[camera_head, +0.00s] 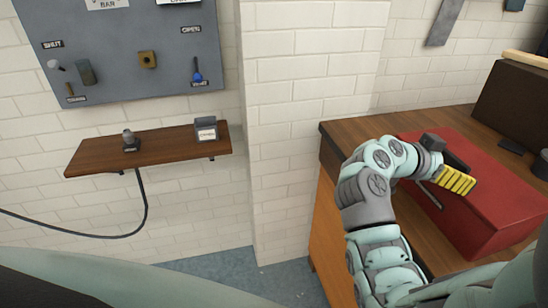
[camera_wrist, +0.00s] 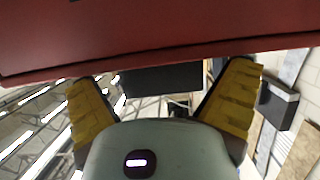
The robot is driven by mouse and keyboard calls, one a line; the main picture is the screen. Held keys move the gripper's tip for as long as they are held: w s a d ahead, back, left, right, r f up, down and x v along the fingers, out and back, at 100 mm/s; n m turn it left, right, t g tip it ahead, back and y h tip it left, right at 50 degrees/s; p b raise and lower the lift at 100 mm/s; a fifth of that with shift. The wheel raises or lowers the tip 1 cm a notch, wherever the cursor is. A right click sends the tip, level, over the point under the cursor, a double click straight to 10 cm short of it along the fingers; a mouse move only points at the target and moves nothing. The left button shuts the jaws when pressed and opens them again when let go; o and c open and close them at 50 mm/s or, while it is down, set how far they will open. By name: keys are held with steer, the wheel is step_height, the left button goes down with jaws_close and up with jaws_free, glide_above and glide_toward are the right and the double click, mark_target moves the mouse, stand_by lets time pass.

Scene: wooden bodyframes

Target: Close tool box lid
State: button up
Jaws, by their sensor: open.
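The red tool box (camera_head: 500,190) sits on the wooden bench at the right of the head view. Its broad red top face slopes toward me, and I cannot tell how far its lid is open. A metal handle shows on it, partly behind my arm. My gripper (camera_head: 456,180) is over the red surface, with yellow finger pads. In the wrist view a red panel (camera_wrist: 150,35) fills the top, just beyond the fingertips. Contact with the red panel is unclear.
The wooden bench (camera_head: 345,125) has bare top left of the tool box. A dark brown box (camera_head: 515,100) stands behind at the far right. A wooden shelf (camera_head: 160,147) and a grey tool panel (camera_head: 120,50) are on the white brick wall. Floor shows between wall and bench.

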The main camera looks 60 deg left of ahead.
steer(key=v, duration=1.2)
